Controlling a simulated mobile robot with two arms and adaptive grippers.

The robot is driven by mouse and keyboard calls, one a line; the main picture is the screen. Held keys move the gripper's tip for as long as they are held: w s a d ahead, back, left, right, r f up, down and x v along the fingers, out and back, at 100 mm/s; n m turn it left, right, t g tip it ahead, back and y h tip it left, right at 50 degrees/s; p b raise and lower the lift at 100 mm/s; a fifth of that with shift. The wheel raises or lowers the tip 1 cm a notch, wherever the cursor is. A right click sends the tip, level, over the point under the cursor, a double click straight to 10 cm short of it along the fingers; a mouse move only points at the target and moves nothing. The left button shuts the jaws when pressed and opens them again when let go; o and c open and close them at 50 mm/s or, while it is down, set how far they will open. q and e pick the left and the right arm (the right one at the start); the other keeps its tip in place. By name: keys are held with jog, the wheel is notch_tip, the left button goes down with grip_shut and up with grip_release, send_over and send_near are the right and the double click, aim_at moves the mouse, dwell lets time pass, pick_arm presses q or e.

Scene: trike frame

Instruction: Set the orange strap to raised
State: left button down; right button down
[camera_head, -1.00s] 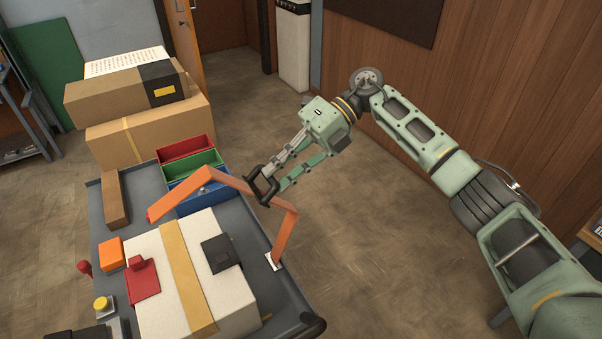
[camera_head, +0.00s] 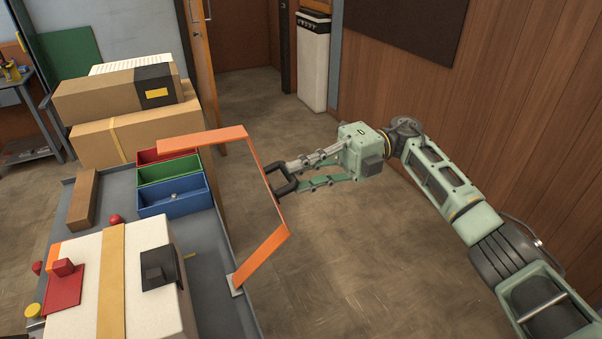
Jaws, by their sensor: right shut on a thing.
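The orange strap (camera_head: 262,258) is a bent flat band. Its lower end meets a small light plate (camera_head: 236,286) on the right edge of the grey cart top (camera_head: 200,240). From there it rises to a bend, runs up past my gripper, and turns left above the coloured bins, where its far end hangs free of the cart. My right gripper (camera_head: 280,188) is shut on the orange strap at its upright middle stretch, to the right of the bins. My left gripper is not in view.
A white box (camera_head: 145,235) with a tan band stands on the cart. Red, green and blue bins (camera_head: 172,210) sit behind it, beside a long brown box (camera_head: 83,200). Stacked cardboard boxes (camera_head: 140,128) stand beyond the cart. The floor (camera_head: 370,270) right of the cart is open.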

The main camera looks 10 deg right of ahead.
jog(key=shift+w+r, duration=0.1)
jog(key=shift+r, duration=0.05)
jog(key=c, duration=1.8)
grip_release()
jog(key=shift+d, duration=0.15)
jog(key=v, duration=0.7)
jog(key=shift+d, duration=0.15)
